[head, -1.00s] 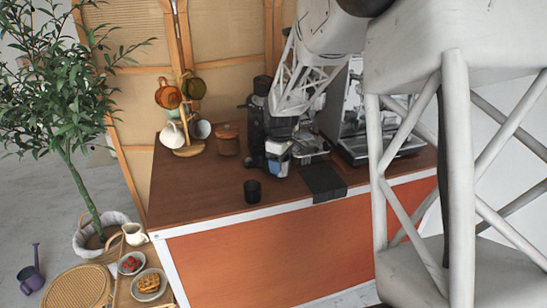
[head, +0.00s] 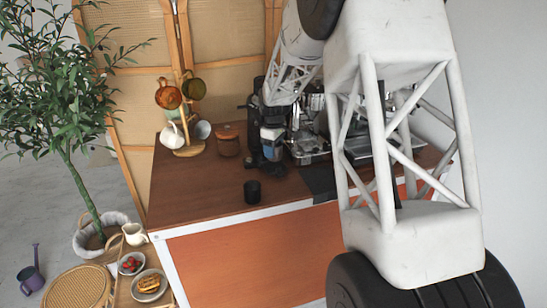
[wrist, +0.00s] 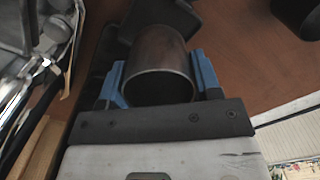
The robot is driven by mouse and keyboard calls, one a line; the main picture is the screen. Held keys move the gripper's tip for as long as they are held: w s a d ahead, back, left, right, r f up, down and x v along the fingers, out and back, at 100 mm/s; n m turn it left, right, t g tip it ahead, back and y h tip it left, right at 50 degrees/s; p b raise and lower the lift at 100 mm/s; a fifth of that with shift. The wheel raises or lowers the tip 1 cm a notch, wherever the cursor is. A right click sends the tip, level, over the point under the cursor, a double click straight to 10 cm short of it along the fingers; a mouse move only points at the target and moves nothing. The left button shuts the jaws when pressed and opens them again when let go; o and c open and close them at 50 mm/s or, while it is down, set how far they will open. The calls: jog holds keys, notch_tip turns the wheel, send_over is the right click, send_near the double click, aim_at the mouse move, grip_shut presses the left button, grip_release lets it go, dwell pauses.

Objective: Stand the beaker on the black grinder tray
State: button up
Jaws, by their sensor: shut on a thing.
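The beaker (wrist: 160,68) is a dark grey metal cylinder, its round mouth facing the camera in the wrist view. My gripper (wrist: 158,85) is shut on it, with one blue finger on each side. In the head view my gripper (head: 271,150) is low in front of the black grinder (head: 256,122), and the beaker is hard to make out. The black grinder tray (wrist: 165,14) appears to be the dark flat piece just beyond the beaker in the wrist view. I cannot tell whether the beaker touches it.
A black cup (head: 252,191) stands near the counter's front edge. The espresso machine (head: 365,140) is to the right, partly behind my arm. A black mat (head: 318,182) lies at the front edge. A wooden-brown jar (head: 228,140) and mug tree (head: 188,150) stand left. The front-left counter is clear.

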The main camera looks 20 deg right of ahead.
dwell(0.3)
jog(key=shift+f, duration=1.75)
jog(key=shift+f, duration=0.2)
jog(key=o, duration=1)
jog(key=shift+o, duration=0.2)
jog(key=shift+r, duration=0.2)
notch_tip(320, 180, up, 12)
